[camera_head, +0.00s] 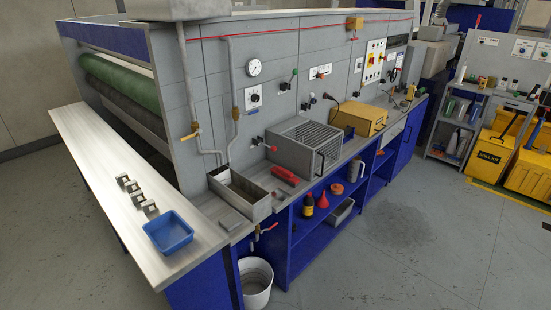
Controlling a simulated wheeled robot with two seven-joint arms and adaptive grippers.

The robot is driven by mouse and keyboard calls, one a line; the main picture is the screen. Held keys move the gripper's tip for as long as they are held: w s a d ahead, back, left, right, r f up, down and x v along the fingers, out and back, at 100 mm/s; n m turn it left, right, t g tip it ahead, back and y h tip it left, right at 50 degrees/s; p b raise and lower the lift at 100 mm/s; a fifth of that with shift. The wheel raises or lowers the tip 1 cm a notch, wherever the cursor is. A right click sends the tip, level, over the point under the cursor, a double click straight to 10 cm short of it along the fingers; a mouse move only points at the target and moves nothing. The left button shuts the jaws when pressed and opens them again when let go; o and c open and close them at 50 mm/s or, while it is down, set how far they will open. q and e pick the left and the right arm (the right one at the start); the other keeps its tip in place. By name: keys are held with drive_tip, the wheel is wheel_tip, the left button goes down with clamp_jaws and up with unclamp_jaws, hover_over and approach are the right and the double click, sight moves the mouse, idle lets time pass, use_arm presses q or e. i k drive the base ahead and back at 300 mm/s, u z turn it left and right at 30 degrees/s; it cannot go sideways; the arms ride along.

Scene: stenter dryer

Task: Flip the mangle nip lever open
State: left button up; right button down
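Several small levers stick out from the machine's grey front panel (215,90); none has a label I can read, so I cannot tell which is the mangle nip lever. One has a red knob (273,149) and sits low, left of the wire-mesh box. One has a green knob (293,73), right of the round gauge. Another green-tipped lever (312,98) and a black-tipped lever (327,97) sit above the mesh box. A small plate with a red-tipped handle (320,72) is higher up. Neither of my grippers is in view.
A mesh-topped box (303,145), a yellow box (358,117) and a red tool (285,175) stand on the ledge below the panel. An open metal trough (243,198) is left of them. A blue tray (168,232) lies on the pale bench.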

sight(273, 149)
drive_tip(key=z, duration=0.7)
drive_tip(key=i, duration=1.15)
drive_tip(key=u, duration=0.45)
drive_tip(key=i, duration=0.6)
drive_tip(key=u, duration=0.55)
